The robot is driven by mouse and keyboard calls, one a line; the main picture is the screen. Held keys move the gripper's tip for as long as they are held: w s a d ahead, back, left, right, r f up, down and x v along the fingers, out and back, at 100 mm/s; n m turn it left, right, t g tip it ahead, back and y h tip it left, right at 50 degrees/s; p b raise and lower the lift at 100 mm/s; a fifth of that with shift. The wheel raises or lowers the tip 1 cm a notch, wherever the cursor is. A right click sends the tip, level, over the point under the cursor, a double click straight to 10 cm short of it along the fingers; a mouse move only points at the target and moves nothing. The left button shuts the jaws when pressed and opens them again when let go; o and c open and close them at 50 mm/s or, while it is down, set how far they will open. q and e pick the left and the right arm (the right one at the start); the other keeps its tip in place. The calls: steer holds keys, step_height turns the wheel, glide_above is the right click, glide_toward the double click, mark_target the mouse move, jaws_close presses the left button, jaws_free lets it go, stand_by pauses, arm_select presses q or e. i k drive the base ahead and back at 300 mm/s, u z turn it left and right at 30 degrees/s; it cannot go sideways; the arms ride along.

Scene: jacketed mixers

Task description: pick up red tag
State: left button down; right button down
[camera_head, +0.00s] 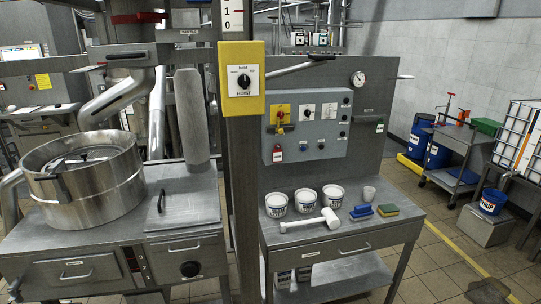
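A small red tag (277,154) hangs on the front of the grey control panel (335,140), below a yellow switch (280,112) with a red handle. Its lower part looks pale, and its print is too small to read. Nothing of mine is near it. A small dark part at the bottom left edge looks like my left gripper (14,288).
A grey bench (345,238) below the panel holds white tubs (304,200), a white mallet (311,220), a blue brush (361,211) and a sponge (388,210). A post with a yellow hoist box (241,80) stands left of the panel. A steel mixer bowl (85,180) stands farther left.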

mark_target(277, 154)
steer(key=z, duration=0.45)
steer(key=k, duration=0.6)
steer(key=z, duration=0.9)
steer(key=k, duration=0.65)
steer(key=z, duration=0.4)
steer(key=i, duration=1.75)
steer(key=u, duration=0.85)
steer(key=i, duration=1.05)
steer(key=u, duration=1.7)
steer(key=i, duration=0.7)
steer(key=u, duration=0.75)
